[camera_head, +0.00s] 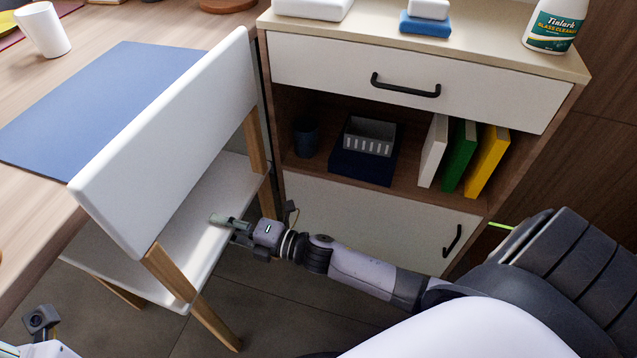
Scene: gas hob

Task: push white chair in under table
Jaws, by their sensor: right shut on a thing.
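The white chair (170,150) stands upright at the left, with a white backrest, a white seat and wooden legs. Its backrest is close to the wooden table (160,24) and hides part of the table's edge. The seat's far part is hidden, so I cannot tell how far it reaches under the table. My right gripper (218,222) comes in from the right, below the backrest, and is shut on the edge of the chair's seat. Part of my left arm shows at the bottom left corner; its gripper fingers are out of view.
A blue mat (95,100) and a white cup (42,30) are on the table. A cabinet (380,235) with drawers and an open shelf stands close to the chair's right. A cleaner bottle (554,25) stands on top. Grey floor (250,310) shows in front.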

